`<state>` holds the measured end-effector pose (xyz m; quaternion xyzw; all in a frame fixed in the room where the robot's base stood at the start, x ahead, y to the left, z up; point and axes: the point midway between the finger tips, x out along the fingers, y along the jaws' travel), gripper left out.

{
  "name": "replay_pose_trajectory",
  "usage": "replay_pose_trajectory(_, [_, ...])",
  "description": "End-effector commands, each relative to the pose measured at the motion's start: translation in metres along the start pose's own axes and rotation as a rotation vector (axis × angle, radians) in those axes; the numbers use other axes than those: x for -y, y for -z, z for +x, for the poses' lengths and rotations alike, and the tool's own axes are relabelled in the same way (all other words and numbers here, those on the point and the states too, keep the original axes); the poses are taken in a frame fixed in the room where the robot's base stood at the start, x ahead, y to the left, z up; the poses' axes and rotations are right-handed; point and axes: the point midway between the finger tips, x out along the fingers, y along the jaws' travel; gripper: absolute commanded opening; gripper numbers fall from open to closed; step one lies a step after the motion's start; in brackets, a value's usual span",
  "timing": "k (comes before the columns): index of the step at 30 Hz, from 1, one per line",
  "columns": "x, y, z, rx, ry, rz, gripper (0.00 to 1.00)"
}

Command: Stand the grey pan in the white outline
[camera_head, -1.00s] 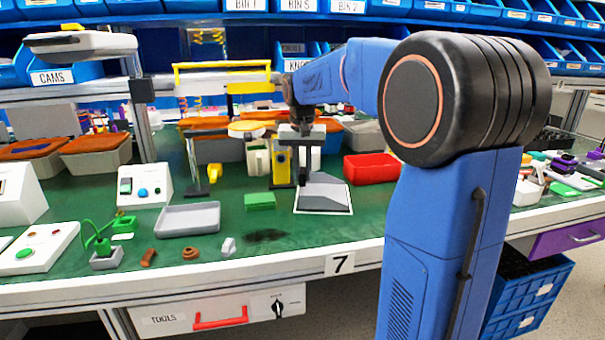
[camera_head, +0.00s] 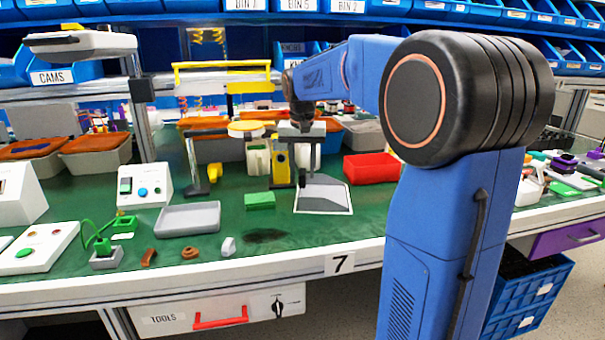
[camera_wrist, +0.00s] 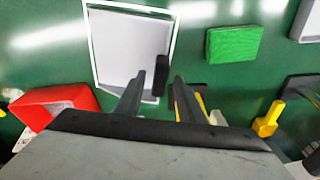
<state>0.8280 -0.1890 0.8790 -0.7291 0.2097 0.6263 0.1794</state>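The grey pan (camera_head: 325,190) rests on the green bench inside the white outline (camera_head: 351,208). In the wrist view the pan (camera_wrist: 128,42) shows as a pale flat surface, with the white outline (camera_wrist: 92,50) around it. Its short dark handle (camera_wrist: 161,75) stands at the side nearest my gripper.
A red bin (camera_head: 371,168) stands right of the pan. A green block (camera_head: 260,201) and a grey tray (camera_head: 188,219) lie to the left. A yellow-fronted stand (camera_head: 280,165) is close to my gripper. Bare bench lies in front of the outline.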

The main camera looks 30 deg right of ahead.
Motion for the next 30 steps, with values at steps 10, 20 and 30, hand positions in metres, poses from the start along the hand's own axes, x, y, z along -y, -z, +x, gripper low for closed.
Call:
replay_pose_trajectory(10, [0.0,0.0,-0.067,-0.004,0.002,0.0,0.35])
replay_pose_trajectory(20, [0.0,0.0,-0.104,-0.001,0.001,0.0,0.35])
replay_pose_trajectory(30, [-0.001,-0.014,-0.108,-0.009,0.007,-0.018,0.35])
